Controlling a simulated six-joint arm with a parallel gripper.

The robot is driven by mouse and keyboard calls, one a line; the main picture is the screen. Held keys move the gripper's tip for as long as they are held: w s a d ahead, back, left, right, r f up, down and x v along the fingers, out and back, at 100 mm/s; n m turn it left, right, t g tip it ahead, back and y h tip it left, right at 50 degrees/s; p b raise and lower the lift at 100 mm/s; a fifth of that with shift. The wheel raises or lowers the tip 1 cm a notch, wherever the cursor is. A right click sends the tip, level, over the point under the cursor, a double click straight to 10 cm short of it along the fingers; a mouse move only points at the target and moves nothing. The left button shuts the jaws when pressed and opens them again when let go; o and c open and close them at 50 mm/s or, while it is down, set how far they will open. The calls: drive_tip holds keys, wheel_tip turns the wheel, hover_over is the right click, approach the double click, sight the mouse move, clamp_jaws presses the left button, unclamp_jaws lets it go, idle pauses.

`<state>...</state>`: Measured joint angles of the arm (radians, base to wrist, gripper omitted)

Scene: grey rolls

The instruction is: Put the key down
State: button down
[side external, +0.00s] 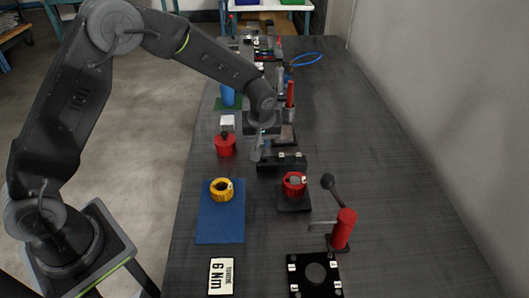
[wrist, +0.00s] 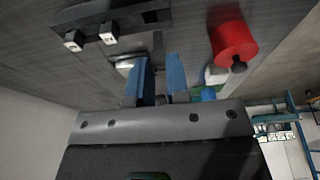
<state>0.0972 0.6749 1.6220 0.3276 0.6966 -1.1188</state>
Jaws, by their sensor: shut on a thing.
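My gripper (side external: 257,152) hangs low over the middle of the bench, right of a red knobbed cylinder and at the left end of a black rack. In the wrist view its two blue fingers (wrist: 161,72) stand a little apart, shut on a thin grey piece (wrist: 158,45) that I take to be the key. The fingers cover part of it, and its shape is unclear. In the side view the key is too small to tell apart from the fingers.
The red cylinder (side external: 225,146) and black rack (side external: 282,163) flank my gripper. Nearer are a yellow ring (side external: 222,189) on a blue mat (side external: 220,228), a red part (side external: 294,184) on a black base, and a red lever tool (side external: 342,228). The bench's right side is clear.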

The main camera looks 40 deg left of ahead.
drive_tip(key=shift+w+d+f, duration=0.1)
drive_tip(key=shift+d+f, duration=0.1)
drive_tip(key=shift+f, duration=0.95)
drive_tip(key=shift+w+d+f, duration=0.1)
drive_tip(key=shift+d+f, duration=0.1)
drive_tip(key=shift+f, duration=0.9)
drive_tip(key=shift+f, duration=0.15)
drive_tip(key=c, duration=1.1)
unclamp_jaws()
